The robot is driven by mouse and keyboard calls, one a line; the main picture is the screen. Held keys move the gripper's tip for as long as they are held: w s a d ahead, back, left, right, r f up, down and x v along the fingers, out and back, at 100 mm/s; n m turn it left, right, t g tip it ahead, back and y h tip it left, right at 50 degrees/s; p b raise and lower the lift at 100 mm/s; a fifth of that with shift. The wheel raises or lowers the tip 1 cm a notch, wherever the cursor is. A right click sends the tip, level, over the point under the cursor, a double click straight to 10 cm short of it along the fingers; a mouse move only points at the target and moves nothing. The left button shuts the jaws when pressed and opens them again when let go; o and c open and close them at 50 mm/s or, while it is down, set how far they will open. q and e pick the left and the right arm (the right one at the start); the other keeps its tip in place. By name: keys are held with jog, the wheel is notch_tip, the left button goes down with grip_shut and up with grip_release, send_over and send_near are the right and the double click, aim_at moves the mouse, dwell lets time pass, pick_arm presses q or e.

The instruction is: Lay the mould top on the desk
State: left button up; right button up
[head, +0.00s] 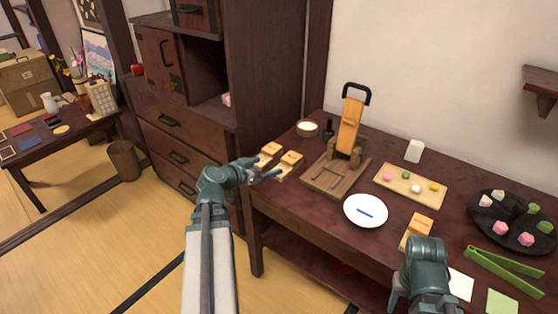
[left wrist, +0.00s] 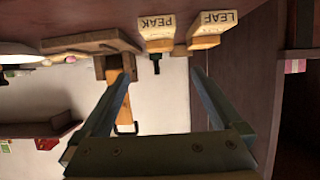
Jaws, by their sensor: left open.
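Two pale wooden mould blocks (head: 290,158) stand on brown bases at the left end of the desk (head: 300,205). In the left wrist view they appear upside down, marked PEAK (left wrist: 156,22) and LEAF (left wrist: 212,24). Another pale mould block (head: 421,224) stands near the front edge. I cannot tell which piece is the mould top. My left gripper (head: 270,170) is open and empty, just in front of the two left blocks; its fingers are apart in the left wrist view (left wrist: 162,78). My right gripper (head: 396,292) is low at the front edge, mostly hidden by its wrist.
A wooden press (head: 348,130) with a black handle stands behind. A white plate (head: 366,220), a sweets board (head: 408,196), a dark round tray (head: 475,225) and green tongs (head: 500,268) occupy the desk. A drawer cabinet (head: 185,145) stands close left.

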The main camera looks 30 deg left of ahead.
pick_arm(q)
jog(key=shift+w+f+b, duration=0.25)
jog(key=shift+w+b, duration=0.05)
jog(key=shift+w, duration=0.2)
jog(key=b, duration=0.3)
send_near(290, 159)
jog(key=x, duration=0.3)
jog(key=shift+w+a+f, duration=0.1)
jog(key=shift+a+f, duration=0.05)
jog(key=shift+w, duration=0.3)
jog(key=shift+f, duration=0.1)
jog(key=b+x, duration=0.1)
jog(key=x, duration=0.4)
jog(key=shift+w+b, duration=0.2)
jog(key=shift+b, duration=0.15)
jog(key=shift+s, duration=0.1)
jog(key=shift+c, duration=0.2)
jog(key=c, duration=1.4)
jog(key=shift+c, duration=0.2)
